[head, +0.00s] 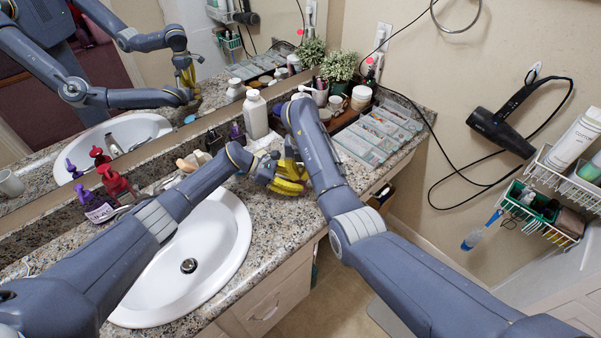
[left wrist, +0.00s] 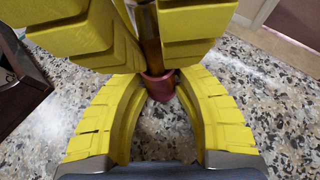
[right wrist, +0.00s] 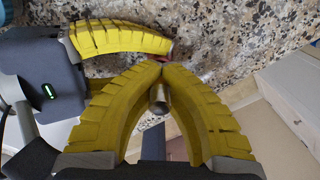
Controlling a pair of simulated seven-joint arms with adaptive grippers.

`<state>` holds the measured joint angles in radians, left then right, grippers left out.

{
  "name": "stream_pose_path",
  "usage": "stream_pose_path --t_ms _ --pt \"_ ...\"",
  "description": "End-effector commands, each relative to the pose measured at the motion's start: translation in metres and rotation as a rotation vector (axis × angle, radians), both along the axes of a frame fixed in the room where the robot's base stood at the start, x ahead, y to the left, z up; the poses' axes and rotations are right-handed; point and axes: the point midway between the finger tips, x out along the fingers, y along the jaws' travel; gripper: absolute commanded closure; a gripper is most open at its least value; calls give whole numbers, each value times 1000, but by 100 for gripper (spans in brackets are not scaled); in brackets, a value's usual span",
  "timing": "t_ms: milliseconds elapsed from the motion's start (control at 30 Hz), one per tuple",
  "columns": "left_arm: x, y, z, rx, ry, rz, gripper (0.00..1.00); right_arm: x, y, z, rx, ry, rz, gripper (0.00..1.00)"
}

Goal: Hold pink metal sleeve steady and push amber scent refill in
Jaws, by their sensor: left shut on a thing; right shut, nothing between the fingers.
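The pink metal sleeve (left wrist: 160,87) stands over the speckled counter between the curved yellow fingers of my left gripper (left wrist: 160,80), which is shut on it. The amber scent refill (left wrist: 150,48) rises upright from the sleeve's mouth; how deep it sits is hidden. My right gripper (right wrist: 163,67) is shut at the tips and empty, close against the refill above the sleeve. In the right wrist view a dull metallic cylinder end (right wrist: 158,98) shows in the gap behind its fingertips.
A white sink (head: 215,245) lies left of the grippers. Red and purple bottles (head: 115,182) stand at the left. A hair dryer (head: 500,130) hangs on the wall.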

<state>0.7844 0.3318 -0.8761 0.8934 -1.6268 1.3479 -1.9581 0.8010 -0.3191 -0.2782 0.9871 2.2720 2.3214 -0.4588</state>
Motion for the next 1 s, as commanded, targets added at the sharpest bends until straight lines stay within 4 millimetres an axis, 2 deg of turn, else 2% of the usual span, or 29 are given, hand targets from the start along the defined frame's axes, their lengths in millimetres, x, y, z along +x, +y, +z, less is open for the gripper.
stream_pose_path --t_ms 33,300,867,1000 --pt "0 0 0 0 0 0 86 0 0 0 0 0 0 99" --pt "0 0 0 0 0 0 86 0 0 0 0 0 0 69" --pt "0 0 0 0 0 0 86 0 0 1 0 0 0 69" --pt "0 0 0 0 0 0 86 1 0 9 0 -2 0 69"
